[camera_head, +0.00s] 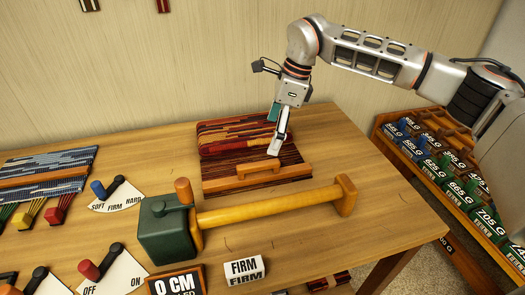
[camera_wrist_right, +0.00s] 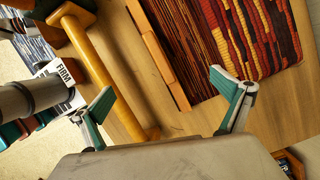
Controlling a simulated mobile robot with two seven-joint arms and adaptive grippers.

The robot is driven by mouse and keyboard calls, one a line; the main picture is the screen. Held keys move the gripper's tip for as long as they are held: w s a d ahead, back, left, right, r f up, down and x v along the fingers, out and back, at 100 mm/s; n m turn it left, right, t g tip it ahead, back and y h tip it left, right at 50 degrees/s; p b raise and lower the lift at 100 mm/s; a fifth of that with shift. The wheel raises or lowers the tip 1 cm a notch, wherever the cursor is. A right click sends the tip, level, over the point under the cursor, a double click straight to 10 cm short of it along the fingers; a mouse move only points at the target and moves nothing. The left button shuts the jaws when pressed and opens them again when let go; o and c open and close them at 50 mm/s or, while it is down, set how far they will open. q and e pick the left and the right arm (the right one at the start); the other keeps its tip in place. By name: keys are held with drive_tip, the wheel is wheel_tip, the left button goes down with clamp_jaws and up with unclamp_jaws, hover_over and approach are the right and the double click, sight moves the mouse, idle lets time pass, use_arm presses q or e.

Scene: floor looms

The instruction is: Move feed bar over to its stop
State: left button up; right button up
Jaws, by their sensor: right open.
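A flat wooden bar with a raised handle (camera_head: 258,176), which I take to be the feed bar, lies across the near part of a red, orange and black striped cloth (camera_head: 225,132). It also shows in the right wrist view (camera_wrist_right: 158,55). A yellow rod (camera_head: 265,208) runs in front of it, from a green block (camera_head: 163,232) to an upright end piece (camera_head: 345,195). Which part is the stop, I cannot tell. My right gripper (camera_head: 275,132) is open above the cloth, behind the handle; its spread, empty fingers show in the wrist view (camera_wrist_right: 161,84). My left gripper is not in view.
A "0 CM" sign (camera_head: 176,282) and a "FIRM" block (camera_head: 244,269) stand at the table's front. Levers with dials (camera_head: 118,195) and a blue striped cloth (camera_head: 50,172) are left. A rack of labelled weights (camera_head: 445,165) stands right. The table right of the cloth is bare.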

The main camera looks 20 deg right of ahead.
sight(258, 164)
drive_tip(key=shift+a+f+m+t+h+p, duration=0.7)
drive_tip(key=shift+f+m, duration=0.9)
drive_tip(key=shift+m, duration=0.85)
drive_tip(key=shift+a+f+m+t+h+p, duration=0.35)
drive_tip(key=shift+a+f+m+t+p, duration=0.4)
drive_tip(key=shift+f+m, duration=1.25)
drive_tip(key=shift+a+f+m+t+h+p, duration=0.5)
drive_tip(key=shift+f+m+p, duration=0.6)
drive_tip(key=shift+m, duration=1.75)
drive_tip(key=shift+f, duration=0.1)
